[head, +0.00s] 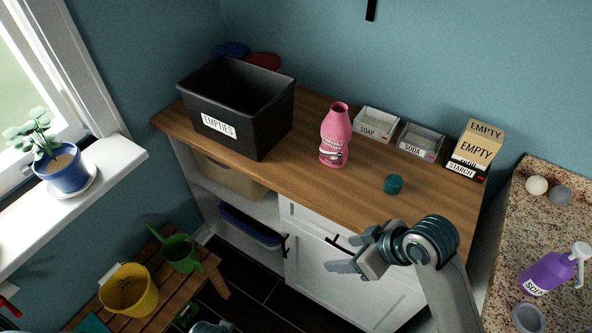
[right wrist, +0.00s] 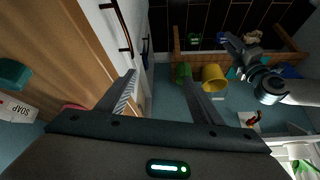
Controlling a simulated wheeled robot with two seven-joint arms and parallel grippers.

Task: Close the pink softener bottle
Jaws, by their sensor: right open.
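The pink softener bottle (head: 335,142) stands upright on the wooden counter, its neck open with no cap on it. A teal cap (head: 393,184) lies on the counter to the right of the bottle, apart from it. It looks to be the teal thing at the left edge of the right wrist view (right wrist: 12,76). My right gripper (head: 352,252) is open and empty, in front of the counter's front edge and below the cap in the picture. My left gripper (right wrist: 238,45) shows small in the right wrist view; its jaws are too unclear to judge.
A black bin labelled EMPTIES (head: 226,135) stands left of the bottle. A SOAP tray (head: 376,124), a SODA tray (head: 420,142) and a STARCH box with EMPTY boxes (head: 474,150) line the back. A purple spray bottle (head: 548,273) stands on the right counter. Wood around the cap is clear.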

